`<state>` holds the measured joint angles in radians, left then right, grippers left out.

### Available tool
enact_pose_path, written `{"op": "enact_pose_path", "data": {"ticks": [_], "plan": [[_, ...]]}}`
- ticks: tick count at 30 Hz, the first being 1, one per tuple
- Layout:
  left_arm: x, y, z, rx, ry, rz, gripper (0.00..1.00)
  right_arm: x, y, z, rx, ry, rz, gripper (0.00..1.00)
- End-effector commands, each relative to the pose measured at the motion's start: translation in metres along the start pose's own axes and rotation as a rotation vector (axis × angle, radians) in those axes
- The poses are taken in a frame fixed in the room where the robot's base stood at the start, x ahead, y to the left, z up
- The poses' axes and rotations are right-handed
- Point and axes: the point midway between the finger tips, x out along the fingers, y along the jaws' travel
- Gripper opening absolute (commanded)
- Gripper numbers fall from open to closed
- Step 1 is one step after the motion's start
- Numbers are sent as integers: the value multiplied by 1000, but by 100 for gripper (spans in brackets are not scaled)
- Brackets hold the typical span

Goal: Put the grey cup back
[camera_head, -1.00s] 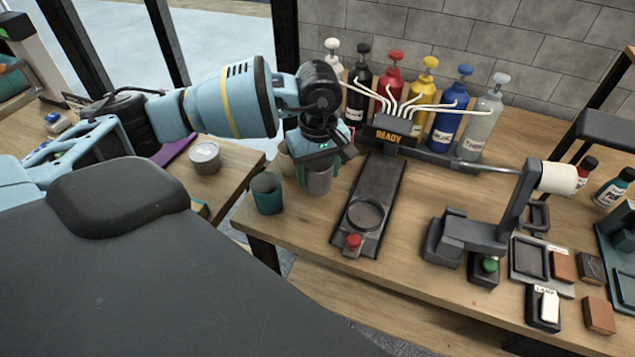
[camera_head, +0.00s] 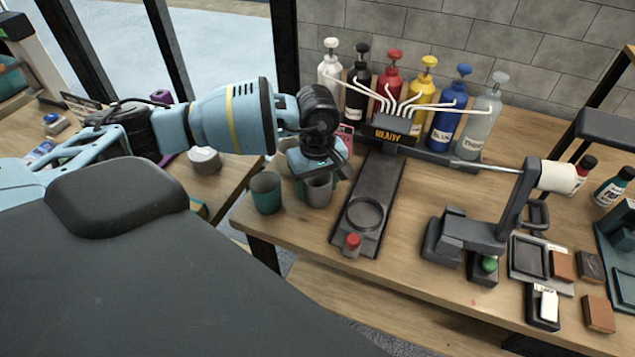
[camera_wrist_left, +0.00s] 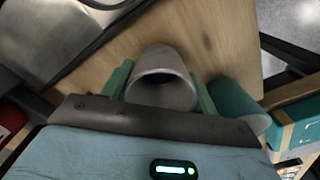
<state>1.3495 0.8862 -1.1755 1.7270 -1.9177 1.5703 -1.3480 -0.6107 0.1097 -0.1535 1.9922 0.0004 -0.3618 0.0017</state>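The grey cup (camera_head: 318,193) is upright at the left end of the wooden workbench, just right of the teal cup (camera_head: 266,194). My left gripper (camera_head: 319,172) is over it from above. In the left wrist view the grey cup (camera_wrist_left: 163,88) sits between the two green fingers (camera_wrist_left: 162,88), which look closed against its sides. The teal cup (camera_wrist_left: 237,103) stands beside the right finger there. I cannot tell whether the grey cup's base touches the bench. My right gripper is not in view.
A black stand (camera_head: 370,195) with a round recess and red knob lies right of the cups. Several paint bottles (camera_head: 446,115) stand behind it. A round tin (camera_head: 205,160) sits on the left table.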

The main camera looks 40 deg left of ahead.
Motion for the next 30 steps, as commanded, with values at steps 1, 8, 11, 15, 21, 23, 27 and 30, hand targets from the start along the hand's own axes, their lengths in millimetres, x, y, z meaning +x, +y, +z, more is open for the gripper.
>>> {"op": "enact_pose_path", "data": {"ticks": [1, 8, 11, 15, 21, 23, 27, 30], "plan": [[0, 0, 0, 0, 0, -1, 66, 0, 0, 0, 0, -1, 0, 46], [0, 0, 0, 0, 0, 0, 79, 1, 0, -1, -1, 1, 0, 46], [0, 0, 0, 0, 0, 0, 79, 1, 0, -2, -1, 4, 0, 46], [-7, 0, 0, 0, 2, 2, 79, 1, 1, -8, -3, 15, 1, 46], [-34, 1, 0, 1, 2, 4, 79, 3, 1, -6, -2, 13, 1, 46], [-46, 1, 0, 1, 1, 3, 79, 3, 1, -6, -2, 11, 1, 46], [-75, 1, 0, 1, 2, 3, 79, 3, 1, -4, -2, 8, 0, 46], [-92, 1, 0, 0, 1, 3, 79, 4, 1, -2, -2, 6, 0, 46]]}}
